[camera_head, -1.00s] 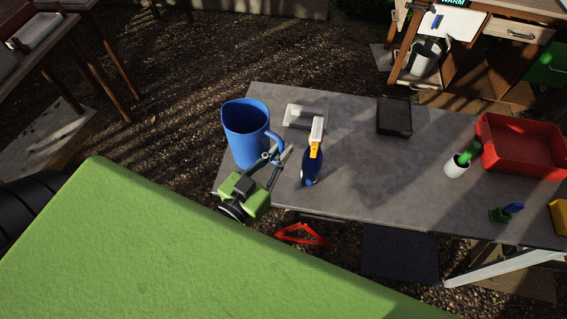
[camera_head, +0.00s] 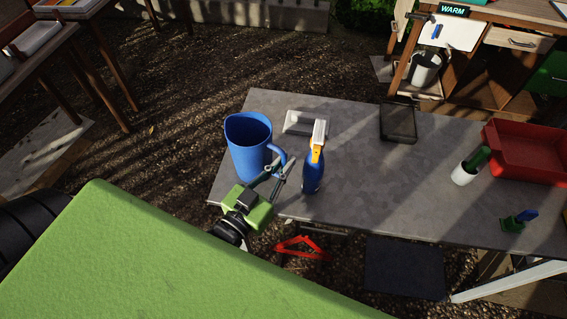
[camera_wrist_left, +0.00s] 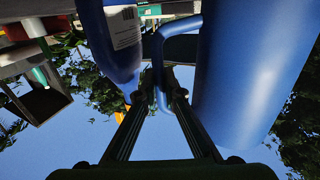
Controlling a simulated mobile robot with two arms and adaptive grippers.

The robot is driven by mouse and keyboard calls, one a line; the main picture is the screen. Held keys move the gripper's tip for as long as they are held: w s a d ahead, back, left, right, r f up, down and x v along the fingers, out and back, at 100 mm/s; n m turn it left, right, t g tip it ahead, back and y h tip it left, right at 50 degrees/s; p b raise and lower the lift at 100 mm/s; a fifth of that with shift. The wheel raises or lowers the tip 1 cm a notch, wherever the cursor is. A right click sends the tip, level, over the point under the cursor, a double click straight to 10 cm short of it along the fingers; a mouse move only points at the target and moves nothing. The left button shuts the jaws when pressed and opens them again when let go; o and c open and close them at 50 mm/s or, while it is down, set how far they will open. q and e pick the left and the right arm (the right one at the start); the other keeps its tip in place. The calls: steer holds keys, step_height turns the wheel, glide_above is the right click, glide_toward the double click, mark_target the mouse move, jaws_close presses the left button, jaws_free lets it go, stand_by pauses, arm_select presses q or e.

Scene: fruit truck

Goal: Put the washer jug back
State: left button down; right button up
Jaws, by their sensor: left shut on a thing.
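The washer jug is a blue jug (camera_head: 246,146) with a loop handle, upright at the left end of the grey table (camera_head: 375,190). My left gripper (camera_head: 279,172) is shut on its handle from the near side. The wrist view shows the fingers (camera_wrist_left: 160,92) at the blue handle (camera_wrist_left: 158,60), with the jug's body (camera_wrist_left: 245,70) to the right. Whether the jug's base touches the table is hard to tell. My right gripper is not in view.
A blue spray bottle (camera_head: 313,172) stands close to the right of the jug. Behind are a pale tray (camera_head: 304,122) and a black tray (camera_head: 398,122). The table's middle is clear.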

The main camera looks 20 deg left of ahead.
arm_select(q)
steer(key=c, duration=2.2)
jaws_free()
steer(key=shift+o, duration=0.2)
steer(key=shift+s+r, duration=0.1)
steer(key=shift+s, duration=0.35)
steer(key=s+a+b, duration=0.2)
steer(key=s, duration=0.9)
steer(key=shift+d, duration=0.1)
